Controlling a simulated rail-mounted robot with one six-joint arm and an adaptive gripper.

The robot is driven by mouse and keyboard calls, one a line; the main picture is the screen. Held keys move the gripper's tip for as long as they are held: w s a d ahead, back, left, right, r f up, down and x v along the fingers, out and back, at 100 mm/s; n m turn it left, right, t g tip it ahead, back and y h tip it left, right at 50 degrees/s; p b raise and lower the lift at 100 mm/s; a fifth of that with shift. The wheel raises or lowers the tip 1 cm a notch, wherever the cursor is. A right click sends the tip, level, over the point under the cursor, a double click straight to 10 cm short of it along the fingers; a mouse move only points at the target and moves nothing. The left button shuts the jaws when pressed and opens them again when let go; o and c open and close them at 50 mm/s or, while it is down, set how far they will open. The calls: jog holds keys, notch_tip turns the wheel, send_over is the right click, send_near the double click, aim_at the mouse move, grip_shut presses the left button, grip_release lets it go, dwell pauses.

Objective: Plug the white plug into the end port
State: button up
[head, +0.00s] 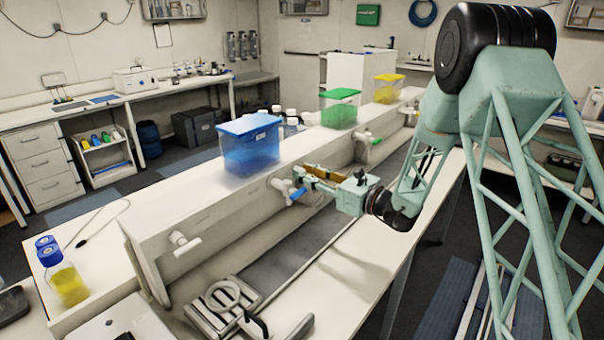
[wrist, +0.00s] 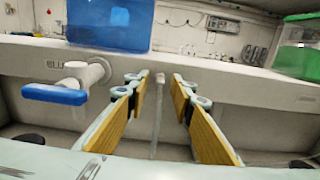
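My gripper (head: 309,174) is beside the front wall of the bench shelf, just right of the blue-handled fitting (head: 290,190). In the wrist view my gripper (wrist: 159,82) is open, its yellow-padded fingers wide apart. A thin pale upright rod (wrist: 157,115) shows in the gap between them; I cannot tell whether it is the white plug or how far off it is. The blue-handled fitting (wrist: 72,84) is left of the fingers. A white T-shaped fitting (head: 183,241) sticks out of the same wall nearer the camera. I cannot make out the end port.
Blue (head: 249,145), green (head: 340,108) and yellow (head: 388,89) lidded boxes stand on the shelf. A green-handled fitting (head: 371,138) is farther along the wall. A bottle of yellow liquid (head: 68,285) and a grey device (head: 222,305) are at the near left.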

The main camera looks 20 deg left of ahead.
dwell(0.3)
grip_shut()
dwell(0.3)
jog(key=shift+s+d, duration=0.15)
jog(key=shift+d, duration=0.3)
jog(key=shift+b+v, duration=0.65)
jog(key=shift+v, duration=1.9)
